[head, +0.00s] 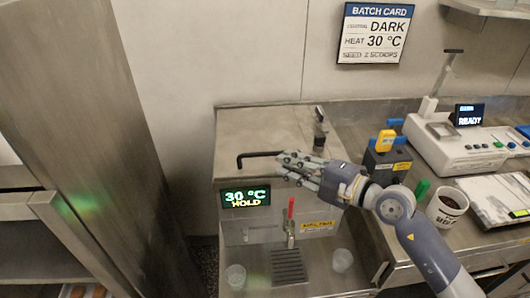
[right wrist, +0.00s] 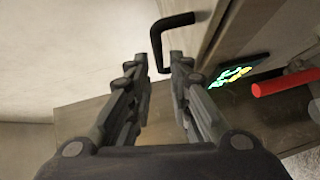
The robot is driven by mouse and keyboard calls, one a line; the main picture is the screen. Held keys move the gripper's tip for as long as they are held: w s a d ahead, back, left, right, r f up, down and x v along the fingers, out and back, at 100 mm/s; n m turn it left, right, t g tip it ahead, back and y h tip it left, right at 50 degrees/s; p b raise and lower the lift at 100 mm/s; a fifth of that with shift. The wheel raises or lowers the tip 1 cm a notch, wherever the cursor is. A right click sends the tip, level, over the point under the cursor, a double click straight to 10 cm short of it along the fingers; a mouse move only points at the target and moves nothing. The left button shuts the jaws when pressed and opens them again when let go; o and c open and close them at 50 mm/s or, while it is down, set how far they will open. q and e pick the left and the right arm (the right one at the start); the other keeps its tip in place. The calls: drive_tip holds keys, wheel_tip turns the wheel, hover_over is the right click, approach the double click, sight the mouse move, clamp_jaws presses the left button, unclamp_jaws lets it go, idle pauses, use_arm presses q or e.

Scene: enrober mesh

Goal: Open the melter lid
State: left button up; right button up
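The melter lid (head: 262,132) is a flat steel cover lying closed on top of the steel melter (head: 262,229). A black bar handle (head: 256,155) sticks out at the lid's front edge; it also shows in the right wrist view (right wrist: 171,22). My right gripper (head: 282,164) is at the right part of the handle, above the melter's front. In the right wrist view my right gripper (right wrist: 161,62) has its fingers apart, with the bent lower end of the handle between or just beyond the fingertips. Whether they touch cannot be told. My left gripper is out of view.
The melter's display (head: 246,197) reads 30 °C HOLD. A red-handled tap (head: 291,211) stands above a drip grate (head: 288,267), with clear cups (head: 236,275) (head: 342,260) beside it. A dark box (head: 386,163), a mug (head: 447,207) and a white machine (head: 460,145) stand at the right.

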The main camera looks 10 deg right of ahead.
sight(265, 153)
drive_tip(key=p+x, duration=0.1)
drive_tip(key=x, duration=0.7)
drive_tip(key=shift+c, duration=0.6)
clamp_jaws()
